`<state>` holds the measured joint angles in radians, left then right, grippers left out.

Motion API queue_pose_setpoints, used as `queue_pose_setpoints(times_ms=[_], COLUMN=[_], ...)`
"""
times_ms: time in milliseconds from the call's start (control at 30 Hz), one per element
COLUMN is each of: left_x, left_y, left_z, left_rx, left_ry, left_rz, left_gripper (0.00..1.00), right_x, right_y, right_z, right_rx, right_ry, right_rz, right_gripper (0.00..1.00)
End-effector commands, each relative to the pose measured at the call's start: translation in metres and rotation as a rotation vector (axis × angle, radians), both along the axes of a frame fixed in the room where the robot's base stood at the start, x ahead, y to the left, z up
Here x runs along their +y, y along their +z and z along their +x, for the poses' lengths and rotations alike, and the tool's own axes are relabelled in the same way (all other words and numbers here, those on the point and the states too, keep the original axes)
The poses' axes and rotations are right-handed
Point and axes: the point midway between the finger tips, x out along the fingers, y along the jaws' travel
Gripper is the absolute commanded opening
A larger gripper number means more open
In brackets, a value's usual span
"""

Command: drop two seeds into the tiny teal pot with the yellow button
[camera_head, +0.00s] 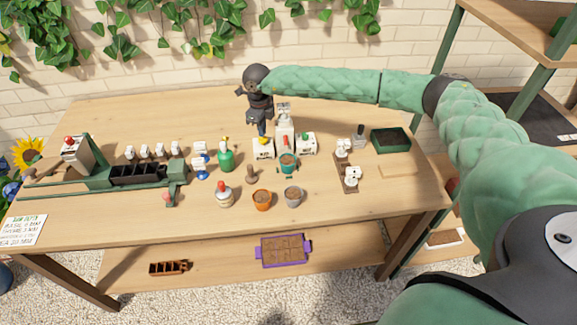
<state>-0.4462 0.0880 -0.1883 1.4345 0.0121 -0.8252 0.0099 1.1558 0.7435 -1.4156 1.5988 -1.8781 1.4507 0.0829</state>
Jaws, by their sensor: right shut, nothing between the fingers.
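The tiny teal pot (288,163) stands in front of the white dispenser (285,128) near the middle of the table. Its top shows brown; I cannot make out any seeds. A white box with a yellow button (263,149) stands left of the dispenser. My right gripper (262,131) points down just above that box, with its fingers shut and empty. It hides part of the box's top, and I cannot tell whether it touches the button. My left gripper is not in view.
A white box with a green top part (306,143) stands right of the dispenser. An orange pot (262,200) and a grey pot (293,196) stand in front. A green bottle (226,158) is to the left, a dark green tray (391,140) to the right. The front table edge is mostly clear.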

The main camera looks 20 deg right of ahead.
Motion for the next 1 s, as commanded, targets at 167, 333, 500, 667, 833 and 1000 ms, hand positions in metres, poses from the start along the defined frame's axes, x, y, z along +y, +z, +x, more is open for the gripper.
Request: queue_pose_setpoints(times_ms=[167,333,500,667,833,1000], left_x=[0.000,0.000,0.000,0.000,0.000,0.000], left_y=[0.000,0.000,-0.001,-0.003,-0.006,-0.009], left_z=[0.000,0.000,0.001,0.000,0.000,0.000], left_rx=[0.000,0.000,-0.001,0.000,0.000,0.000], left_ry=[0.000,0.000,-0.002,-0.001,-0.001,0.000], left_rz=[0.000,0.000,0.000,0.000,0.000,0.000], left_gripper=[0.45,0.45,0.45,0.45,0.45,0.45], right_x=[0.000,0.000,0.000,0.000,0.000,0.000], right_y=[0.000,0.000,-0.001,-0.004,-0.008,-0.012], right_z=[0.000,0.000,0.000,0.000,0.000,0.000], right_rx=[0.000,0.000,0.000,0.000,0.000,0.000], right_ry=[0.000,0.000,0.000,0.000,0.000,0.000], right_rz=[0.000,0.000,0.000,0.000,0.000,0.000], right_gripper=[0.00,0.00,0.00,0.00,0.00,0.00])
